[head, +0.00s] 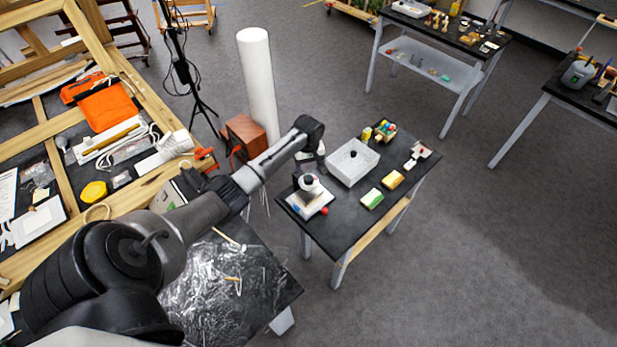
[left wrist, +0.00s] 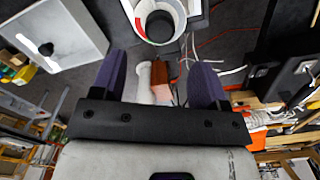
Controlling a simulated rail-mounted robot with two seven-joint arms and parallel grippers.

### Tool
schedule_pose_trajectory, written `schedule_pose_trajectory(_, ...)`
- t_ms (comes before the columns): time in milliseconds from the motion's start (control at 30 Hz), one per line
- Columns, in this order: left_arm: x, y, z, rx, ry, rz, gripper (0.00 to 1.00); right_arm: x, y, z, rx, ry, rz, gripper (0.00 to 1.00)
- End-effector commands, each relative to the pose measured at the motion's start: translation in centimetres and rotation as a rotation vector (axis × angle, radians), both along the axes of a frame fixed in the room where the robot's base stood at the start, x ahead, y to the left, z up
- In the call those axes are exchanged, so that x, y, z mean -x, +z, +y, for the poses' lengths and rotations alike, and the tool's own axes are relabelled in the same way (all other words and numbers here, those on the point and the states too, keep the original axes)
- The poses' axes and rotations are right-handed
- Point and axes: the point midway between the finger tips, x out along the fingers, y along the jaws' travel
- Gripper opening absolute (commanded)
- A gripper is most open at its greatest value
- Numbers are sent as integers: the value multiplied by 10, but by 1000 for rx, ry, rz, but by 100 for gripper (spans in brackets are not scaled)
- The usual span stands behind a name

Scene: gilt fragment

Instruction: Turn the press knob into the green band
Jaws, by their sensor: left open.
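The press (head: 305,203) stands at the left end of the dark table, with a white base and a white round part on top. In the left wrist view, a white round part (left wrist: 141,32), probably the knob, shows at the top edge with red and black inside its rim. In the head view the hand is small and partly hidden above the press. My right gripper is not in view.
A pale grey tub (head: 345,177) with a dark object inside stands beside the press. Green and yellow blocks (head: 372,198) and a small box of coloured pieces (head: 385,130) share the table (head: 345,228). A tall white cylinder (head: 257,85) stands behind on the floor.

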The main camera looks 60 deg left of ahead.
Motion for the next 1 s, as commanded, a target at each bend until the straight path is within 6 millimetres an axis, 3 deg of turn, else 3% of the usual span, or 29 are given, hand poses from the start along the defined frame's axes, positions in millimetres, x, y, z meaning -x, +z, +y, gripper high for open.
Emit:
schedule_pose_trajectory(200,0,-40,0,1,0,2,68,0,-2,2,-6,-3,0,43)
schedule_pose_trajectory(400,0,-66,0,0,-1,0,68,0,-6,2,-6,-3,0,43)
schedule_pose_trajectory(633,0,-80,0,-1,-1,1,68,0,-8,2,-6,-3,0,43)
schedule_pose_trajectory(1000,0,-82,0,-1,-2,0,67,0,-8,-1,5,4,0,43)
